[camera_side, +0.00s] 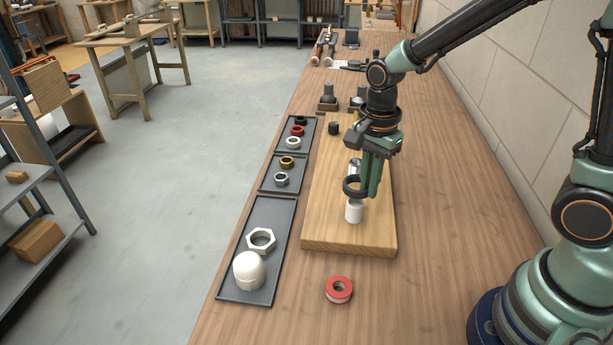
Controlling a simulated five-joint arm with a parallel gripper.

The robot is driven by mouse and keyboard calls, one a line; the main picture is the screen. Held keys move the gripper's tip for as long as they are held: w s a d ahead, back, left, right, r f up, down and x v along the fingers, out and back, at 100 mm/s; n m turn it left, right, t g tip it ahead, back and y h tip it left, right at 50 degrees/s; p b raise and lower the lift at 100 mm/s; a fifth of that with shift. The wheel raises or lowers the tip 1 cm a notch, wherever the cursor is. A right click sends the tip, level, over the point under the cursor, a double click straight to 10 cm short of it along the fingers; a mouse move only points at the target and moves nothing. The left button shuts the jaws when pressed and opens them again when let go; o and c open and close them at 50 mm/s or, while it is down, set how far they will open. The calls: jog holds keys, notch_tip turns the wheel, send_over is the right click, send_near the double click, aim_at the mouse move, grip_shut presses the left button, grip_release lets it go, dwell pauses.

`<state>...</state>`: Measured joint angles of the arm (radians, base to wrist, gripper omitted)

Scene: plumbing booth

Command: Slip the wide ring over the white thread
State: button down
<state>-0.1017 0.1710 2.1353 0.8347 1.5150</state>
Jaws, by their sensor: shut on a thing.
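My gripper (366,190) points down over the wooden board and is shut on a black wide ring (347,190). The ring sticks out to the left of the fingers and looks about level. The white thread (354,212) is a short white upright cylinder near the front of the board. The ring appears above the top of the white thread, apart from it, and roughly over it. I cannot tell how exactly the two line up in depth.
The wooden board (346,240) also bears a silver fitting (354,165) and a dark fitting (333,128). Trays to the left hold a hex nut (261,240), a white cap (249,271) and several coloured rings. A red tape roll (339,289) lies in front.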

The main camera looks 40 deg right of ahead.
jog(key=shift+f, duration=2.1)
jog(key=shift+s+f, duration=0.15)
jog(key=shift+f, duration=0.15)
jog(key=c, duration=0.7)
grip_release()
jog(key=shift+c, duration=0.2)
jog(key=shift+r, duration=0.1)
jog(key=shift+o, duration=0.5)
jog(key=shift+r, duration=2.5)
